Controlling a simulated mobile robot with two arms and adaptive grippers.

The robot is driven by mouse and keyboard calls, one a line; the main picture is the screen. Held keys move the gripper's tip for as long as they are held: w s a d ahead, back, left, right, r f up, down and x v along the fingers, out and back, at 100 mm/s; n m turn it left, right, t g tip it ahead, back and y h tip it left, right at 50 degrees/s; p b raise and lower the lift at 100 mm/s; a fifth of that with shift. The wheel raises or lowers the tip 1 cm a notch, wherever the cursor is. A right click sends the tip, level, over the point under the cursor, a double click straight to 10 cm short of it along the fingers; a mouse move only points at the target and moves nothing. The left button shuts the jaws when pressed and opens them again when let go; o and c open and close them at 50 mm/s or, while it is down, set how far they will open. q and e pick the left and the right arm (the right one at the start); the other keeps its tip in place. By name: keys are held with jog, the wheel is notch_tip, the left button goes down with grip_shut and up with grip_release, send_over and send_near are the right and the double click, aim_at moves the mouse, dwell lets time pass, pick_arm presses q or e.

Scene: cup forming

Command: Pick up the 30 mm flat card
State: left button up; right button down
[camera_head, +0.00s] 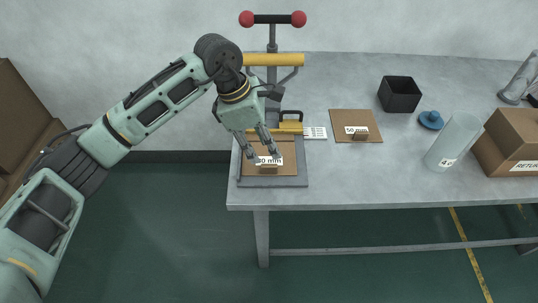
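A flat brown card (284,171) lies on a grey plate (272,182) at the table's front left corner. Its white label ends in "0 mm"; the first digit is hidden by my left gripper. My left gripper (264,157) is just above this card, pointing down, with its two fingers apart. I cannot tell whether the fingertips touch the card or its small tab. A second brown card (343,118), labelled "50 mm", lies farther right with a small brown tab.
A press with a yellow crossbar (273,60) and red-knobbed handle stands behind the left card. The table's front middle is clear.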

aim_at(269, 165)
pick_arm(q)
jog(key=shift+y, duration=0.3)
jog(key=x, duration=0.2)
jog(key=p+x, duration=0.1)
jog(key=x, duration=0.1)
jog(key=p+x, duration=0.1)
jog(key=x, duration=0.1)
jog(key=shift+a+f, duration=0.2)
jog(key=shift+a, duration=0.2)
jog(key=shift+w+d+f, duration=0.1)
jog(key=shift+d+f, duration=0.05)
jog(key=shift+f, duration=0.5)
grip_shut()
